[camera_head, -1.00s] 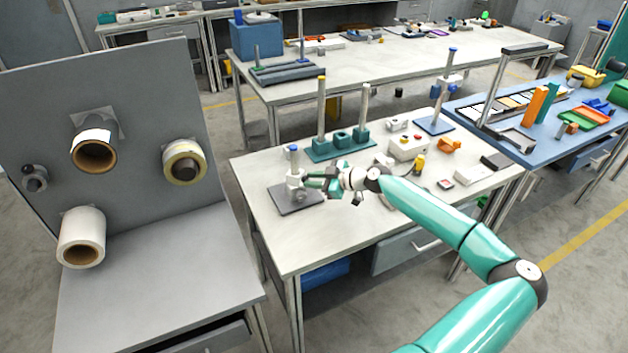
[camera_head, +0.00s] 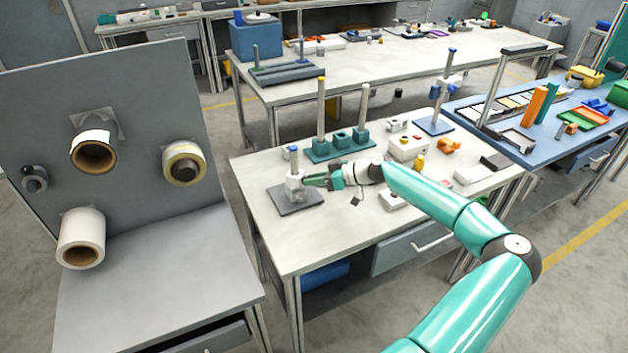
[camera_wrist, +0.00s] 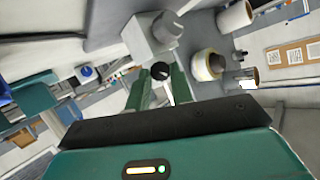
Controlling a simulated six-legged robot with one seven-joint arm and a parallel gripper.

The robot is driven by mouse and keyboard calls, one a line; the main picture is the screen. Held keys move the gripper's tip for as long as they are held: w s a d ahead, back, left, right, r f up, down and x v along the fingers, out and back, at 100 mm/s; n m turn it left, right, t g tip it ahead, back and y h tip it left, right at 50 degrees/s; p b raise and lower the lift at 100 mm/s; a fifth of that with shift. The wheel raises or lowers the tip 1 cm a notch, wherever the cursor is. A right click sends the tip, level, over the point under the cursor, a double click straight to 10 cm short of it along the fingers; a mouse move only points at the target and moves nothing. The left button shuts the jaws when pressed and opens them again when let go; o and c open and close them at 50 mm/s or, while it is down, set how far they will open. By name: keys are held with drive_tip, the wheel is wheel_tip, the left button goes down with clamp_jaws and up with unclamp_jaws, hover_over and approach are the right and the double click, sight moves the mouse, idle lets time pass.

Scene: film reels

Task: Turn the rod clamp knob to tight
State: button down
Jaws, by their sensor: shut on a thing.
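The rod clamp (camera_head: 293,186) is a pale block on a short blue-topped rod (camera_head: 293,155), standing on a dark grey base plate (camera_head: 297,203) at the left of the near white bench. In the wrist view the clamp's pale block (camera_wrist: 143,36) carries a grey round part (camera_wrist: 167,27). A black knob (camera_wrist: 160,71) shows between the tips of my green fingers. My gripper (camera_head: 309,181) reaches the clamp from the right, and it also shows in the wrist view (camera_wrist: 161,78), shut on the black knob. The knob's marking is too small to read.
Teal blocks with upright posts (camera_head: 341,141) stand behind the clamp. A second blue-topped stand (camera_head: 437,124) and small boxes (camera_head: 407,147) are to the right. A grey panel with tape rolls (camera_head: 185,162) is at the left. The bench's front left is clear.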

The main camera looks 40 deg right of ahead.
drive_tip(key=m+y, duration=0.2)
drive_tip(key=m, duration=0.1)
drive_tip(key=shift+w+d+f, duration=0.1)
drive_tip(key=shift+d, duration=0.05)
drive_tip(key=shift+d+f+m+g+y, duration=0.1)
drive_tip(key=shift+m+g+y, duration=0.3)
drive_tip(key=shift+m+y, duration=0.6)
drive_tip(key=shift+m, duration=0.4)
drive_tip(key=c, duration=1.2)
unclamp_jaws()
drive_tip(key=v, duration=1.3)
drive_tip(key=shift+s+d, duration=0.2)
drive_tip(key=shift+s, duration=0.1)
